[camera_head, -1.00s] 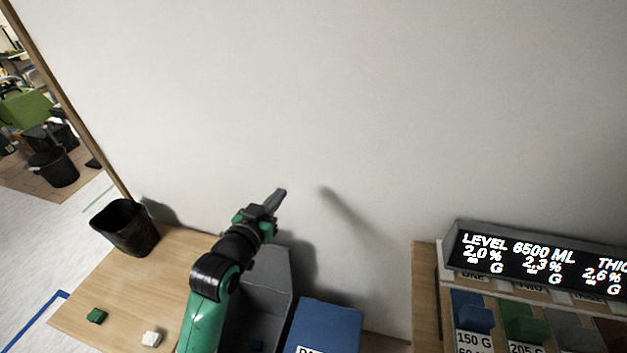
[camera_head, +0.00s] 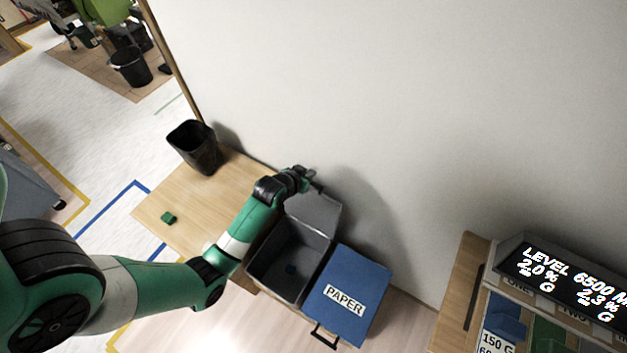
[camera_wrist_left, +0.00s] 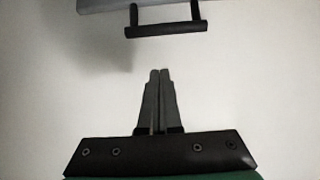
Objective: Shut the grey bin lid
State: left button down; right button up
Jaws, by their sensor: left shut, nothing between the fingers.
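The grey bin (camera_head: 262,268) stands open on the floor between the wooden table and the blue bin. Its grey lid (camera_head: 322,214) is raised, leaning back towards the wall. My left gripper (camera_head: 318,186) is at the lid's upper edge, on the wall side. The gripper hides part of that edge. In the left wrist view my left gripper's fingers (camera_wrist_left: 158,72) are together and empty, with pale wall behind them. A strip of the grey lid (camera_wrist_left: 100,5) and its dark handle (camera_wrist_left: 165,31) show above the fingertips, apart from them. My right gripper is out of view.
A blue bin (camera_head: 362,285) with a PAPER label is shut, close to the right of the grey one. A wooden table (camera_head: 165,212) on the left carries a black bin (camera_head: 196,148) and a green block (camera_head: 168,218). A display unit (camera_head: 575,280) stands at right.

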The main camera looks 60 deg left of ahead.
pick_arm(q)
jog(key=f, duration=0.2)
jog(key=w+f+p, duration=0.1)
jog(key=a+f, duration=0.1)
jog(key=f, duration=0.1)
jog(key=shift+w+f, duration=0.3)
jog(key=shift+f, duration=0.05)
